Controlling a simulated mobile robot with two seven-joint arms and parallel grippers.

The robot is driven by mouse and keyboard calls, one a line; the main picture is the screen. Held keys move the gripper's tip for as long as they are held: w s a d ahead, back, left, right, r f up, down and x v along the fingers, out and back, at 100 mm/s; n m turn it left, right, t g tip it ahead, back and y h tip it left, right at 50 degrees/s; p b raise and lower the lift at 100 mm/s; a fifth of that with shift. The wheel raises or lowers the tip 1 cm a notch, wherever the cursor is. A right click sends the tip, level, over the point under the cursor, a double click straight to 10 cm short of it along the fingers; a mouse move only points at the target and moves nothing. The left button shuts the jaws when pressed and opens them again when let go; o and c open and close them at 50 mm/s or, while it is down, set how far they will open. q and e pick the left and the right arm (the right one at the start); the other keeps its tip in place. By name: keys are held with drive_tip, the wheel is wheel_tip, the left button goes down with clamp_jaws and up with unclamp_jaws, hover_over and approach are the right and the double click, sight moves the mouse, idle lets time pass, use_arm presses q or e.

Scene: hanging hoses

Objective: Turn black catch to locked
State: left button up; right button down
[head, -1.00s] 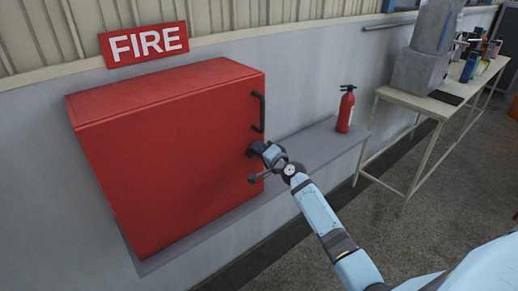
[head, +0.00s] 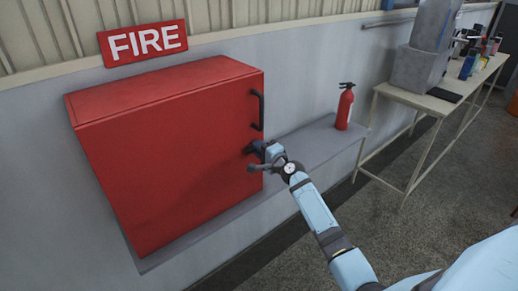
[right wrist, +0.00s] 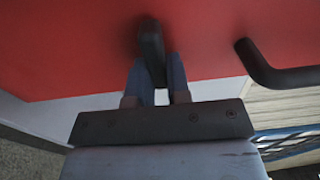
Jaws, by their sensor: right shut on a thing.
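The red fire cabinet (head: 175,160) is on the wall with its door closed. The black catch (right wrist: 151,48) is on the red door, below the black door handle (head: 258,111). My right gripper (head: 254,149) is at the catch near the door's right edge. In the right wrist view its two fingers (right wrist: 160,80) are on either side of the catch, shut on it. In the head view the gripper mostly hides the catch. Part of the handle also shows in the right wrist view (right wrist: 268,72). My left gripper is not in view.
A red fire extinguisher (head: 344,108) stands on the grey ledge (head: 312,144) right of the cabinet. A FIRE sign (head: 144,42) is above it. A table (head: 432,104) with grey boxes and several small items stands at the right.

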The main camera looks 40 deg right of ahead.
drive_tip(key=c, duration=1.1)
unclamp_jaws()
drive_tip(key=s, duration=0.4)
drive_tip(key=s+b, duration=0.1)
drive_tip(key=s, duration=0.4)
drive_tip(key=s+d, duration=0.1)
drive_tip(key=s, duration=0.3)
drive_tip(key=shift+s, duration=0.35)
